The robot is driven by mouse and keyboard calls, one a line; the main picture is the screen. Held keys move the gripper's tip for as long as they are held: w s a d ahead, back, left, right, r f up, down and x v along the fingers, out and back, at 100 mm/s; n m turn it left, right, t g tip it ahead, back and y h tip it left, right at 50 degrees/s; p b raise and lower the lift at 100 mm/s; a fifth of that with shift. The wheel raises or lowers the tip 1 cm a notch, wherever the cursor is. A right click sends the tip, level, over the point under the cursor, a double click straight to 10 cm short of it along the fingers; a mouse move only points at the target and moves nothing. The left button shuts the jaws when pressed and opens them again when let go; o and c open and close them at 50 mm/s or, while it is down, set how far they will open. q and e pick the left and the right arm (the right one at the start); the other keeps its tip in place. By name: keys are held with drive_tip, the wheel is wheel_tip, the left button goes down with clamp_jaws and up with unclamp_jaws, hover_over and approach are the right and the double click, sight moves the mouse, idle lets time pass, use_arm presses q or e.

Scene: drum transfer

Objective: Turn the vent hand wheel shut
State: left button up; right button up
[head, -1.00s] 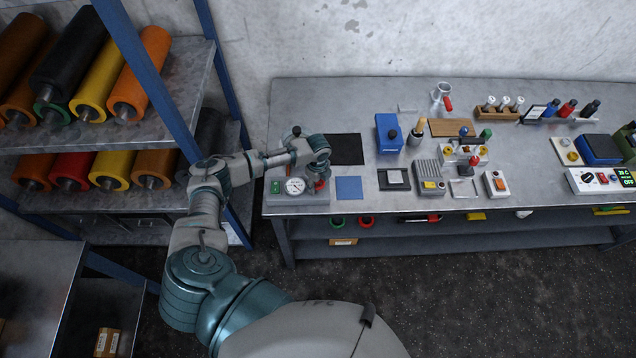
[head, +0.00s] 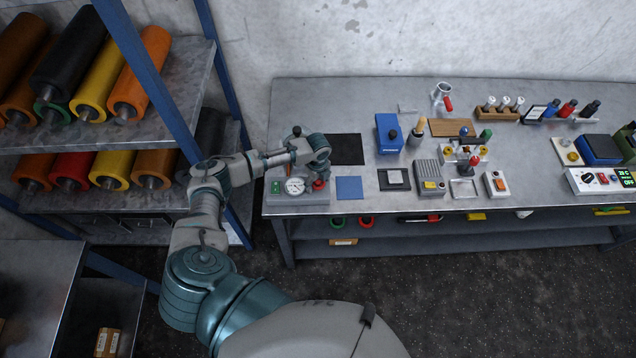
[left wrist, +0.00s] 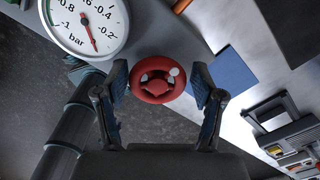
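The vent hand wheel (left wrist: 158,80) is a red ring with a pale knob, seen in the left wrist view. In the head view only a bit of its red (head: 319,185) shows below my left gripper (head: 318,172). In the left wrist view the two fingers of my left gripper (left wrist: 160,88) stand open on either side of the wheel, with a small gap at each side. A round gauge (left wrist: 88,22) marked "bar" is beside the wheel; it also shows in the head view (head: 295,186). My right gripper is not in view.
The unit stands at the left end of the workbench (head: 420,202). A blue square (head: 349,188) and a black mat (head: 345,149) lie to its right. A shelf with coloured rolls (head: 90,90) stands at the left. A blue box (head: 389,134) stands farther right.

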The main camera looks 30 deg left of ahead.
use_arm(q)
drive_tip(key=shift+f, duration=0.15)
wheel_tip(320, 180, up, 12)
drive_tip(key=shift+a, duration=0.1)
idle(0.6)
